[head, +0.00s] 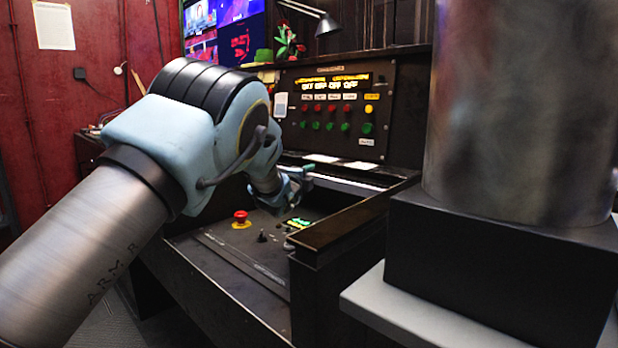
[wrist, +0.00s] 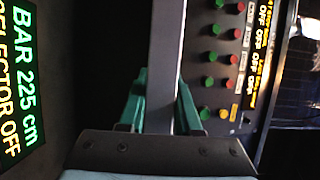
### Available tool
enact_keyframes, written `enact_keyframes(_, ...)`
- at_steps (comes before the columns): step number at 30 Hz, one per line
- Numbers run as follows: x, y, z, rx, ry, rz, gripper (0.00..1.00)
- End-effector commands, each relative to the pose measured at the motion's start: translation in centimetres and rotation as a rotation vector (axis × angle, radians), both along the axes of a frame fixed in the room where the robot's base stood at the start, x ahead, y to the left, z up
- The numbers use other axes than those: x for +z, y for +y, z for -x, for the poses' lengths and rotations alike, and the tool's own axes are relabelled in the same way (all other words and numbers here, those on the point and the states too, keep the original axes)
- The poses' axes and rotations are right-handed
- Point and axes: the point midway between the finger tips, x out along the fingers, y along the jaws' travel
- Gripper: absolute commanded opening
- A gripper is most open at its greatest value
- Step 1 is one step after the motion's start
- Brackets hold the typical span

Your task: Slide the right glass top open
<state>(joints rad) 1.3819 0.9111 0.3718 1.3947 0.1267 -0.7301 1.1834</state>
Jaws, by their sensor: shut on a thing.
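My gripper (head: 292,187) reaches over the black console from the left in the head view, small and partly hidden by my wrist. In the wrist view my gripper (wrist: 162,88) has its two green fingers shut on a straight grey bar (wrist: 165,40), one finger on each side. The bar runs away from the fingers to the top edge of that view. A pale strip (head: 345,186) crosses the console just right of my gripper in the head view. I cannot tell clear glass from the dark surfaces, so the right glass top's outline and position are unclear.
An upright panel (head: 330,112) with red and green buttons stands behind; its buttons (wrist: 208,57) also show in the wrist view. A red mushroom button (head: 240,216) and small switches lie on the desk below my gripper. A dark raised ledge (head: 335,225) borders the desk on the right.

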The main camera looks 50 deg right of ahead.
Motion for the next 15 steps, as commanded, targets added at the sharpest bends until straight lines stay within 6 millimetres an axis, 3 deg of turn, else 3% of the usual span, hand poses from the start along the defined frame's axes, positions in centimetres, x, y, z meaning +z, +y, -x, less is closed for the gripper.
enact_keyframes(5, -0.02, -0.01, 0.02, 0.000, 0.000, -0.001, 0.00)
enact_keyframes(6, -0.02, -0.01, 0.02, 0.000, 0.000, -0.001, 0.36)
enact_keyframes(13, -0.02, 0.01, 0.01, 0.000, 0.000, -0.001, 0.62)
enact_keyframes(15, -0.01, 0.01, 0.00, 0.000, 0.000, 0.000, 0.62)
